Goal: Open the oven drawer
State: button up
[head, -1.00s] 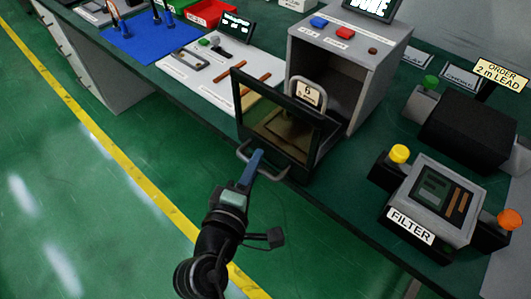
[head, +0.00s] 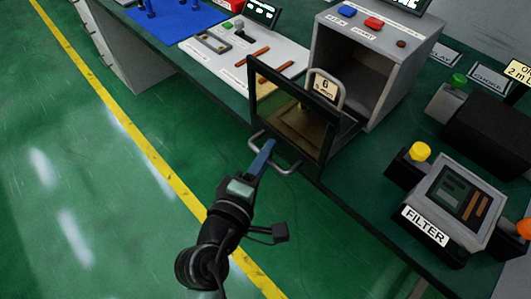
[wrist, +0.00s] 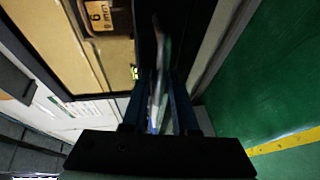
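The grey oven (head: 395,55) stands on the bench with its front open. Its drawer, with a dark-framed glass front (head: 290,115), is pulled well out toward the floor side. The drawer's grey bar handle (head: 285,171) is low on the front. My gripper (head: 264,150) is at the handle, its blue fingers on either side of the bar. In the wrist view my gripper (wrist: 160,95) appears shut on the handle (wrist: 160,60).
A filter unit (head: 455,205) with a yellow knob (head: 420,151) stands right of the drawer. A white panel (head: 235,62) with switches and brown bars lies to its left. A blue mat (head: 175,22) is farther left. Open green floor (head: 110,180) lies in front of the bench.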

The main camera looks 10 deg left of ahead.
jog(key=shift+s, duration=0.1)
jog(key=v, duration=1.2)
jog(key=shift+s+b, duration=0.35)
jog(key=shift+s, duration=0.05)
jog(key=shift+a+r, duration=0.1)
